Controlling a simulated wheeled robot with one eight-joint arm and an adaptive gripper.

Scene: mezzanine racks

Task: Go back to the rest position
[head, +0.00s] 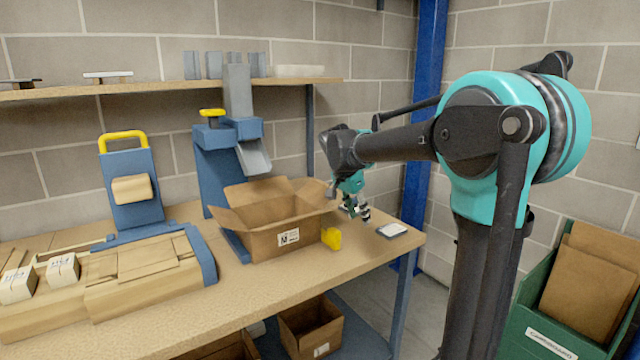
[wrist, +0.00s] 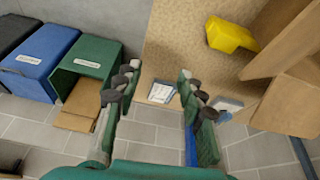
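My gripper (head: 356,207) hangs from the arm above the right end of the wooden bench (head: 370,262), to the right of an open cardboard box (head: 262,243). In the wrist view its two fingers (wrist: 160,90) stand apart with nothing held between them, so it is open and empty. A small flat device with a pale face (head: 392,230) lies on the bench near its right edge, just right of the gripper. A pale flat item (wrist: 161,92) shows beyond the fingers in the wrist view.
A yellow object (head: 331,238) sits by the box's right corner. A blue chute stand (head: 222,165) rises behind the box. A shelf (head: 170,88) runs along the wall. A green bin (head: 548,335) with cardboard stands right of the bench. A blue post (head: 425,110) stands behind.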

